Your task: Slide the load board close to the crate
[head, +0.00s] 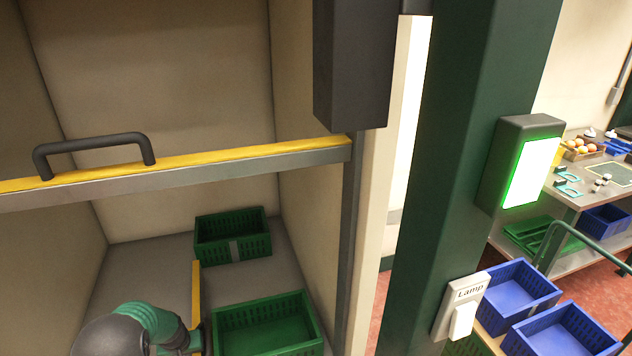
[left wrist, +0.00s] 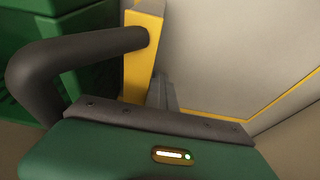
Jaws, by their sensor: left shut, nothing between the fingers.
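The load board (head: 196,285) shows as a narrow yellow strip inside the bay, just left of the near green crate (head: 268,312). I cannot tell whether they touch. In the left wrist view, the board's yellow end (left wrist: 143,75) carries a dark curved handle (left wrist: 70,52), with green crate wall (left wrist: 88,50) behind it. My left gripper (head: 192,341) is low beside the board's near end, partly hidden by my arm. It is shut and empty; its fingers are mostly hidden in the wrist view. My right gripper is out of view.
A second green crate (head: 232,240) stands farther back in the bay. A yellow-topped bar (head: 220,160) with a black handle (head: 95,146) crosses the opening. A green post (head: 430,180) stands at the right, with blue bins (head: 515,290) beyond it.

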